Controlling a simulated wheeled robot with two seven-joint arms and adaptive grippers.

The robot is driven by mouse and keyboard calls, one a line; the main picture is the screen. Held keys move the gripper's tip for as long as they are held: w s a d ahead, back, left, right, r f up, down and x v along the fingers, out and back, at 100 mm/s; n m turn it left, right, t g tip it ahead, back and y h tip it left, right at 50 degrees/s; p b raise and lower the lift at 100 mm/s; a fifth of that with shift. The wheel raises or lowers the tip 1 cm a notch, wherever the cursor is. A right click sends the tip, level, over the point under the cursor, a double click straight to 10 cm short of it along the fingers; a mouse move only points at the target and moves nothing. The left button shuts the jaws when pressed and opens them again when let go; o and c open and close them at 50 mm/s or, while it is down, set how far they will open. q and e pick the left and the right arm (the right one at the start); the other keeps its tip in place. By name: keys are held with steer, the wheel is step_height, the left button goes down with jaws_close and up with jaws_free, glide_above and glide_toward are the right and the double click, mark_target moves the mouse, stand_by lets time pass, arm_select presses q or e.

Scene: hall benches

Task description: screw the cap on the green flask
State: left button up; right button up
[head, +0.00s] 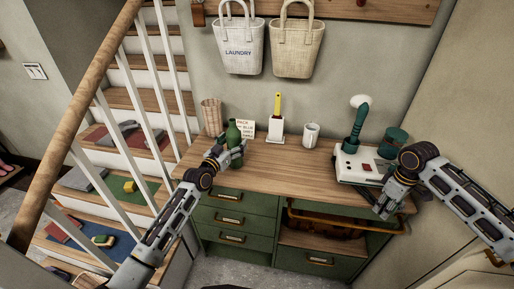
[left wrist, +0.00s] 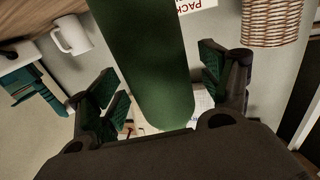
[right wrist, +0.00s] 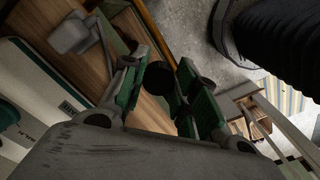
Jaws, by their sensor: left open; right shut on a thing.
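The green flask (head: 233,133) stands upright at the left part of the wooden bench top. My left gripper (head: 222,157) is beside it, low on its near side. In the left wrist view the flask (left wrist: 152,65) lies between the two spread fingers, with a gap to each, so the gripper is open around it. My right gripper (head: 384,207) is at the bench's front right, below the white machine. In the right wrist view it is shut on a small dark round piece, which looks like the cap (right wrist: 158,78). The cap is hidden in the head view.
A card (head: 246,128), a white holder with a yellow-handled tool (head: 276,128) and a mug (head: 311,134) stand behind. The white machine (head: 356,165) and a teal tin (head: 393,140) are at right. A stair rail (head: 80,95) borders the left. The middle bench top is clear.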

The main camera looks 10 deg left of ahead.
arm_select(q)
steer(key=shift+w+d, duration=0.1)
steer(key=shift+w, duration=0.3)
steer(key=shift+r, duration=0.1)
steer(key=c, duration=1.4)
